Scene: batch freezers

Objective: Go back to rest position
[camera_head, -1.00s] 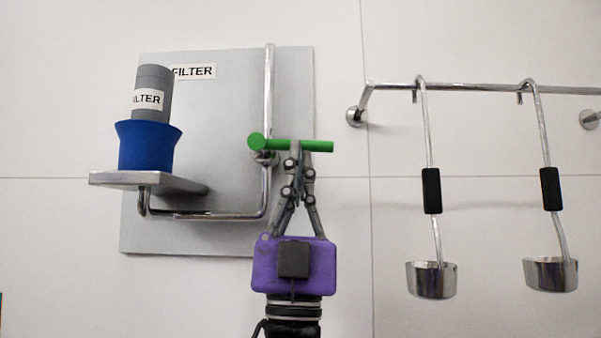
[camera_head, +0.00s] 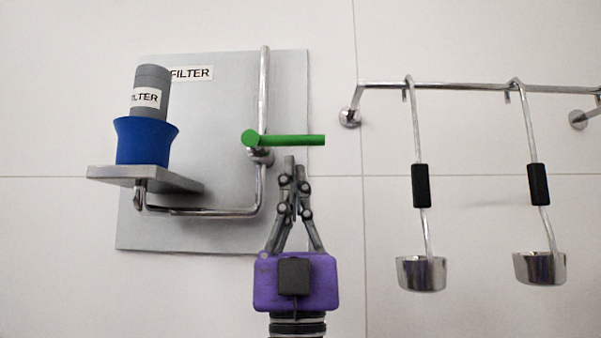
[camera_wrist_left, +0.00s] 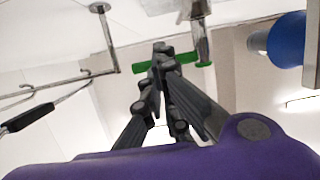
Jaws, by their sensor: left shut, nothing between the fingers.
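My left gripper (camera_head: 291,162), with a purple body, points up in the head view. Its fingers are shut with nothing between them. The fingertips are just below the green valve handle (camera_head: 295,140), which lies level on the steel pipe (camera_head: 264,100). In the left wrist view the shut fingers (camera_wrist_left: 162,50) overlap the green handle (camera_wrist_left: 198,64) in the picture. A gap shows between fingertips and handle in the head view. My right gripper is in neither view.
Left of the gripper, a shelf (camera_head: 110,174) holds a blue cup (camera_head: 146,142) with a grey filter (camera_head: 153,78) in it. A grey panel (camera_head: 220,110) is behind. On the right, two ladles (camera_head: 421,273) (camera_head: 540,268) hang from a rail (camera_head: 450,86). The wall below the panel is clear.

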